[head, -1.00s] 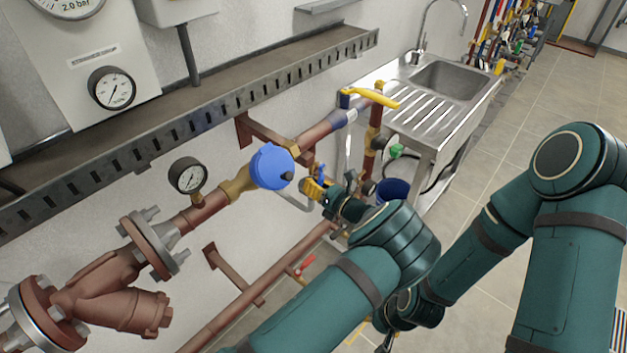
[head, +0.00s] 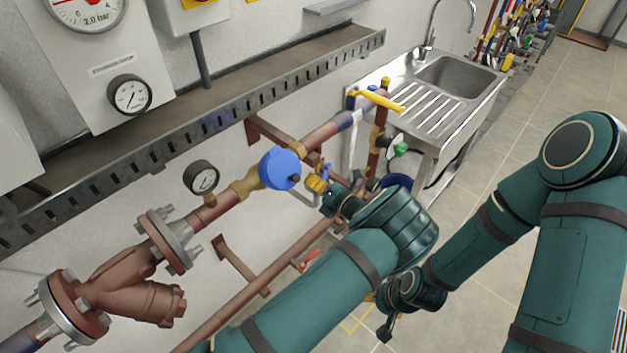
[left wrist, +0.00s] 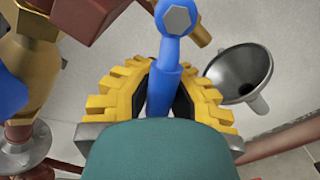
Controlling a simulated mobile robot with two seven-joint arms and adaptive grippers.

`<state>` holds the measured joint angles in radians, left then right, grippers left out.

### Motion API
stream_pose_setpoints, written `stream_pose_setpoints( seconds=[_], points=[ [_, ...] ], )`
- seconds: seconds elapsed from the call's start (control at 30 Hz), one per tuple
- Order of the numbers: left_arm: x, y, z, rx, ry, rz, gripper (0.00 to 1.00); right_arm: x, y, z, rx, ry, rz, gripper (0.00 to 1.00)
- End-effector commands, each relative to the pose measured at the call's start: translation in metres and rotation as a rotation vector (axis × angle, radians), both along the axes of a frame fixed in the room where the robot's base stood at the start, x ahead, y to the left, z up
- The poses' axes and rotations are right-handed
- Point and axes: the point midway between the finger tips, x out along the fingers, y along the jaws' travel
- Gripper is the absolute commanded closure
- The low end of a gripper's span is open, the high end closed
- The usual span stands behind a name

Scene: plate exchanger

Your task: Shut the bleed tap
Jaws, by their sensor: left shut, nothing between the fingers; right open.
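The bleed tap's blue lever (left wrist: 164,88) runs up the middle of the left wrist view, with a hex-headed pivot at its top. A brass stub (left wrist: 195,22) shows beside the pivot. My left gripper (left wrist: 160,95) is shut, its yellow fingers on either side of the lever in the picture; I cannot tell whether they touch it. In the head view my left gripper (head: 317,184) is just right of the round blue cap (head: 279,169), and only a bit of blue lever (head: 327,169) shows. My right gripper (head: 386,326) is open and low over the floor, small in view.
A metal funnel (left wrist: 240,72) sits right of the lever. Copper pipework with a gauge (head: 202,178) and flanges runs along the wall. A yellow-handled valve (head: 376,98) and a sink (head: 455,78) stand beyond. A red-handled tap (head: 310,258) is on the lower pipe. Floor is clear at right.

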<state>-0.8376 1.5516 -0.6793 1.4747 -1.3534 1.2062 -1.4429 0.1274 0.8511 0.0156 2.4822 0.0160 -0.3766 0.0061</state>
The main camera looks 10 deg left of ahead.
Motion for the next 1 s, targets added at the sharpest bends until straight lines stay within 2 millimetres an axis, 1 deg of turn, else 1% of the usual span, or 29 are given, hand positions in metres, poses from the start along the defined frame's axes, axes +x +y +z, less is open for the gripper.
stream_pose_setpoints(
  seconds=[0.03, 0.27, 0.37, 0.4, 0.43, 0.77, 0.87, 1.0],
  points=[
    [-0.002, -0.003, -0.002, -0.002, 0.005, -0.003, 1.00, 0.000, 0.000, 0.000, 0.000, 0.000, 0.000, 0.12],
    [-0.002, -0.003, -0.003, -0.004, 0.004, -0.004, 1.00, 0.000, 0.000, 0.000, 0.000, 0.000, 0.000, 0.12],
    [-0.001, -0.003, -0.002, -0.004, 0.004, -0.004, 0.68, 0.000, 0.000, 0.000, 0.000, 0.000, 0.000, 0.12],
    [-0.001, -0.003, -0.002, -0.003, 0.004, -0.003, 0.54, 0.000, 0.000, 0.000, 0.000, 0.000, 0.000, 0.12],
    [-0.001, -0.002, -0.002, -0.003, 0.002, -0.003, 0.48, 0.000, 0.000, 0.000, 0.000, 0.000, 0.000, 0.12],
    [-0.001, -0.003, -0.001, -0.003, 0.001, -0.002, 0.48, 0.000, 0.000, 0.000, 0.000, 0.001, 0.001, 0.12],
    [-0.006, -0.010, -0.001, -0.003, 0.001, -0.004, 0.48, 0.000, 0.000, 0.000, 0.000, 0.001, 0.001, 0.12],
    [-0.019, -0.028, -0.001, -0.003, 0.001, -0.004, 0.48, 0.000, 0.000, 0.000, 0.000, 0.000, 0.000, 0.12]
  ],
)
